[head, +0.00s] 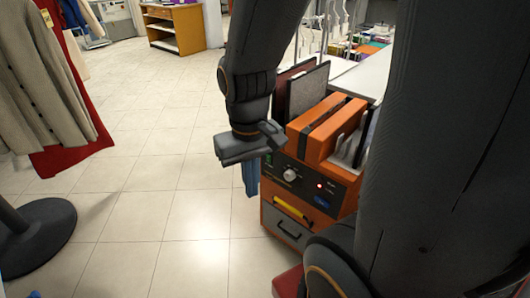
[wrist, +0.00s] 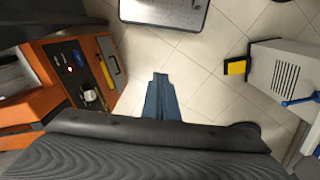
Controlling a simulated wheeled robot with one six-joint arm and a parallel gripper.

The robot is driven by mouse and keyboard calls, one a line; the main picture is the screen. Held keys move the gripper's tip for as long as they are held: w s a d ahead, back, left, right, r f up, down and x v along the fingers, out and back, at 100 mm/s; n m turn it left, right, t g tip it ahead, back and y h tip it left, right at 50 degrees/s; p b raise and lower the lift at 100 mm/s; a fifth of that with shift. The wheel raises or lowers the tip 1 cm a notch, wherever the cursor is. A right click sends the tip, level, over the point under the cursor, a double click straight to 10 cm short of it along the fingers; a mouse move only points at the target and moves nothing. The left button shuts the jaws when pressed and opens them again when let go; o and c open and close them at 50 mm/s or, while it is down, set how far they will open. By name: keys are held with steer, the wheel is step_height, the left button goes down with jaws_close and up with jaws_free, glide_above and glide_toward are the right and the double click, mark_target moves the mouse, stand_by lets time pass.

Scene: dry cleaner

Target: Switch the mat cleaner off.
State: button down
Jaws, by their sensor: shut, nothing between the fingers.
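The mat cleaner (head: 312,209) is an orange boxy machine with a black front control panel (head: 308,180). In the wrist view the machine (wrist: 35,115) is at the left, with the knob (wrist: 89,96) near my gripper. My gripper (head: 268,140) is shut and empty, at the upper left front of the panel, apart from the knob. It hides part of the machine's left upper corner.
A clothes rack base (head: 38,240) and hanging garments (head: 45,85) stand at the left. A wooden cabinet (head: 174,28) is at the back. The tiled floor (head: 170,180) between them is open.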

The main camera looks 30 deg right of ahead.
mark_target(268, 159)
steer(key=w+d+f+n+h+p, duration=0.1)
steer(key=w+d+f, duration=0.3)
steer(key=w, duration=0.6)
steer(key=w+d+f+n+t+h+p, duration=0.1)
steer(key=w+d+f, duration=0.3)
steer(key=w, duration=0.6)
steer(key=w+d+f+n+h+p, duration=0.2)
steer(key=w+d+f, duration=0.3)
steer(key=w+f, duration=0.3)
steer(key=shift+w+t+h, duration=0.3)
steer(key=shift+w+t, duration=0.1)
steer(key=shift+w, duration=0.75)
steer(key=w+d+f+p, duration=0.2)
steer(key=d+f+p, duration=0.1)
steer(key=d+f, duration=0.4)
steer(key=shift+w+d+f, duration=0.3)
steer(key=shift+w+f, duration=0.1)
steer(key=shift+f, duration=0.3)
steer(key=shift+d, duration=0.1)
